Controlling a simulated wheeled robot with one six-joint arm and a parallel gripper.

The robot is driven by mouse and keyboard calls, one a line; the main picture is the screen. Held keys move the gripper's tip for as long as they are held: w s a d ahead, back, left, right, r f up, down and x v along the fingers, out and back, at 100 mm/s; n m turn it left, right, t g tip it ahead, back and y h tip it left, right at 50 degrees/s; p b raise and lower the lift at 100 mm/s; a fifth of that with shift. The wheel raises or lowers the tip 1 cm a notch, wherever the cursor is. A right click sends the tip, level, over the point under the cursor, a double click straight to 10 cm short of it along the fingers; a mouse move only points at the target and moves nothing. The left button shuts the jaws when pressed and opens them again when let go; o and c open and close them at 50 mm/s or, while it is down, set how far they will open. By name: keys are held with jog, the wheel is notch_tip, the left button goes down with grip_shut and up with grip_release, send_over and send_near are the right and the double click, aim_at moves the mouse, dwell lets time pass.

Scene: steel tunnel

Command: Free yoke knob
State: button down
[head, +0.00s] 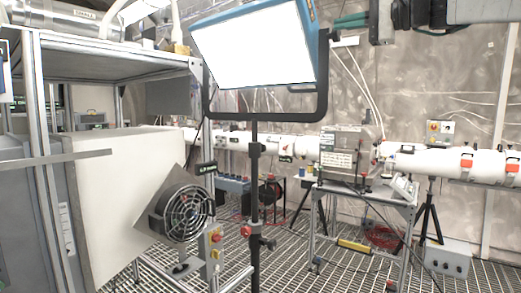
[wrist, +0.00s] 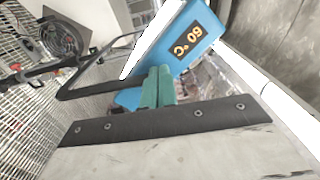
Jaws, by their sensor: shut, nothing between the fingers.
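A lamp panel with a bright white face (head: 255,52) and a blue housing hangs tilted in a black U-shaped yoke (head: 323,75) on a black stand (head: 255,175). My gripper (head: 338,22) has teal fingers, shut and empty, beside the top of the yoke's right arm. In the wrist view my gripper (wrist: 158,75) overlaps the housing; contact cannot be told. I cannot make out the yoke knob; the fingers may hide it.
A fan (head: 187,213) stands low at left before a pale cabinet (head: 115,185) and a steel shelf frame (head: 45,100). Behind are a white beam pipe (head: 445,160) and a wheeled equipment cart (head: 365,195). The floor is open grating.

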jog(key=shift+w+a, duration=0.15)
jog(key=shift+a, duration=0.15)
jog(key=shift+w+d+f, duration=0.1)
jog(key=shift+w+d, duration=0.05)
jog(key=shift+w, duration=0.05)
dwell(0.5)
jog(key=shift+s+f, duration=0.1)
jog(key=shift+f, duration=0.8)
jog(key=v, duration=0.6)
jog(key=shift+s+a, duration=0.3)
jog(key=shift+s, duration=0.05)
dwell(0.3)
